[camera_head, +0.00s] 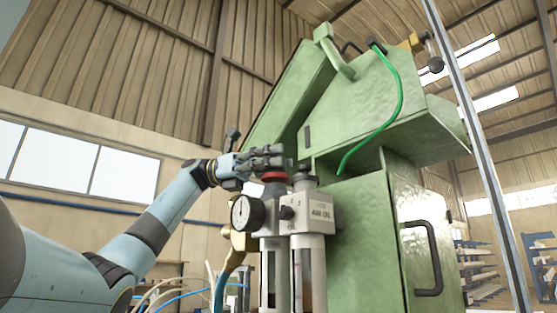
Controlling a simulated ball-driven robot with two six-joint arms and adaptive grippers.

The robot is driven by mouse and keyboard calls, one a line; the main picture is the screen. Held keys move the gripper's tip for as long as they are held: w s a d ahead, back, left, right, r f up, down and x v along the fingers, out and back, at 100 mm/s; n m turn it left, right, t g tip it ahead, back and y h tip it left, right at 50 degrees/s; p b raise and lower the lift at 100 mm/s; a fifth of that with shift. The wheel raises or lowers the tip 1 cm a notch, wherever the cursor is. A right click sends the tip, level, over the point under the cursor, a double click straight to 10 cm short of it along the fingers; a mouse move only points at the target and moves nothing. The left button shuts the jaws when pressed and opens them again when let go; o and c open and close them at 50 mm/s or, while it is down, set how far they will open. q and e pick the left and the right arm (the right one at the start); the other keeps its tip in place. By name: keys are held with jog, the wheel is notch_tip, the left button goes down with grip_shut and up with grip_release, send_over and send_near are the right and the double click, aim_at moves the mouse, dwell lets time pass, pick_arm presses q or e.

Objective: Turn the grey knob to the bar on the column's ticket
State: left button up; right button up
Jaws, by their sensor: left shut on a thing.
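The grey knob (273,168) tops the left cylinder of the air unit, just above a red ring (273,177). Fingers hide most of it. My left gripper (268,158) comes in from the left and is shut on the knob. My right gripper is not in view.
A green machine (361,235) with a black handle (421,258) stands close on the right, with a green hose (397,88) above. A dark-topped second cylinder (306,176) is right beside the knob. Blue and pale hoses (170,290) run low on the left.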

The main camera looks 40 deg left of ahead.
pick_arm(q)
jog(key=shift+r+m+g, duration=0.1)
jog(key=shift+m+g, duration=0.8)
jog(key=shift+g, duration=0.2)
jog(key=shift+g+h, duration=0.3)
jog(key=o, duration=1.3)
jog(key=shift+a, duration=0.4)
jog(key=shift+d, duration=0.2)
jog(key=a, duration=0.5)
jog(key=s+a, duration=0.1)
jog(key=a, duration=0.1)
jog(key=shift+s+a, duration=0.1)
jog(key=shift+a, duration=0.15)
